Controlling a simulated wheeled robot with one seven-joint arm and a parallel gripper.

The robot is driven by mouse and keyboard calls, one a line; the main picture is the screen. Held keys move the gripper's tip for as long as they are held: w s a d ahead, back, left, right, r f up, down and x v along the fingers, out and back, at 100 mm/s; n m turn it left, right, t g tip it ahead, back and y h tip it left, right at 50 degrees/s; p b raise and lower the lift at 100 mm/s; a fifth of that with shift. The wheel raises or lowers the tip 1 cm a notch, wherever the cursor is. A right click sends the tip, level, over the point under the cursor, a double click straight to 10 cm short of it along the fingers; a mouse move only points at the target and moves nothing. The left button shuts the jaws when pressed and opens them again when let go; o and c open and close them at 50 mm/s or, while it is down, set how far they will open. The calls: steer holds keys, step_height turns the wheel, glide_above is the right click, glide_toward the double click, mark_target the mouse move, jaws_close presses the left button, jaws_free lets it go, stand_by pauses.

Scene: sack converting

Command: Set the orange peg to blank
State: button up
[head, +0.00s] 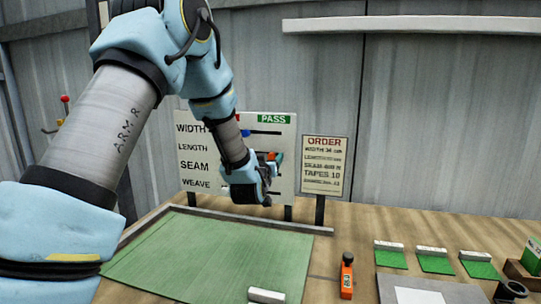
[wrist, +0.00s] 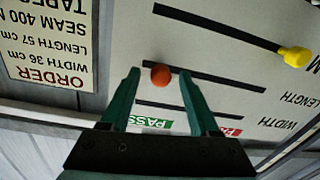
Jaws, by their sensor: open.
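The orange peg (wrist: 160,75) is a round knob in a dark slot of the white board (wrist: 225,60), in line with the LENGTH label and near the slot's end away from it. No "blank" mark is readable.
A yellow peg (wrist: 294,57) sits in a neighbouring slot. A blue peg (head: 246,132) shows in the WIDTH row. The ORDER sign (head: 324,165) stands right of the board. Below are a green sheet (head: 200,255), an orange tool (head: 347,275) and several green swatches (head: 435,265).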

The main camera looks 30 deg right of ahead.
steer(key=shift+w, duration=0.1)
steer(key=shift+c, duration=0.4)
jaws_close()
stand_by(1.0)
